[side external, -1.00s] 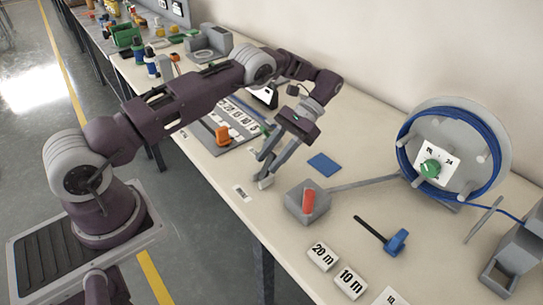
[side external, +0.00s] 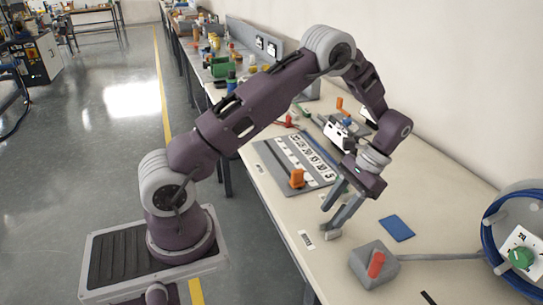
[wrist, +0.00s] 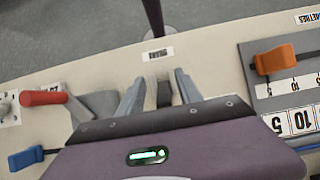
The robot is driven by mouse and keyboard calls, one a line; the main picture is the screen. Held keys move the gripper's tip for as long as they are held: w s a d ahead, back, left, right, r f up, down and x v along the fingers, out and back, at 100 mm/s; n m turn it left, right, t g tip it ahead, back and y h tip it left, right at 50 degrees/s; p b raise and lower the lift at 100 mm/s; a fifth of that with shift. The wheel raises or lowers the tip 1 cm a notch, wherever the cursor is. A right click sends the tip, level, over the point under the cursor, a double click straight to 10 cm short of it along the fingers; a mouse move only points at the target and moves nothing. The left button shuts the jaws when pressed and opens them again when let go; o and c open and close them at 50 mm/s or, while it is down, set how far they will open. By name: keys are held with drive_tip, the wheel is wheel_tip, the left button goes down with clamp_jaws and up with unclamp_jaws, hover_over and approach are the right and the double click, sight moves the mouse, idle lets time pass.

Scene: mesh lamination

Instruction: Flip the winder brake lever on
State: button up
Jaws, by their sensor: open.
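A grey box with a red-handled lever (side external: 376,264) stands on the table, joined by a grey rod to the winder reel (side external: 487,230); I take it for the brake lever. Its red handle leans in the side view. In the wrist view, the red handle (wrist: 45,98) points left from its grey base (wrist: 97,104). My gripper (side external: 332,228) is low over the table, left of the lever box and apart from it. Its jaws (wrist: 158,90) are open, with nothing clearly held. A dark block shows between the fingers; I cannot tell what it is.
An orange lever (side external: 297,178) stands on a numbered grey board (side external: 268,158) left of my gripper. A blue square (side external: 396,228) lies beyond the lever box. A white label (side external: 306,239) lies near the table edge. A blue handle (wrist: 27,158) is at the wrist view's lower left.

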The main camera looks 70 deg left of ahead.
drive_tip(key=s+t, duration=0.2)
drive_tip(key=t, duration=0.1)
drive_tip(key=s+t, duration=0.2)
drive_tip(key=t, duration=0.1)
drive_tip(key=shift+f, duration=0.3)
wheel_tip(320, 180, up, 15)
drive_tip(key=s+d+t, duration=0.2)
drive_tip(key=s, duration=0.1)
drive_tip(key=s+d+r+t, duration=0.2)
drive_tip(key=s+r+t, duration=0.1)
drive_tip(key=s+r, duration=0.5)
drive_tip(key=s, duration=0.3)
drive_tip(key=shift+s+d+r+t, duration=0.2)
drive_tip(key=shift+s+t, duration=0.1)
drive_tip(key=shift+s+d+r, duration=0.15)
drive_tip(key=shift+s, duration=0.65)
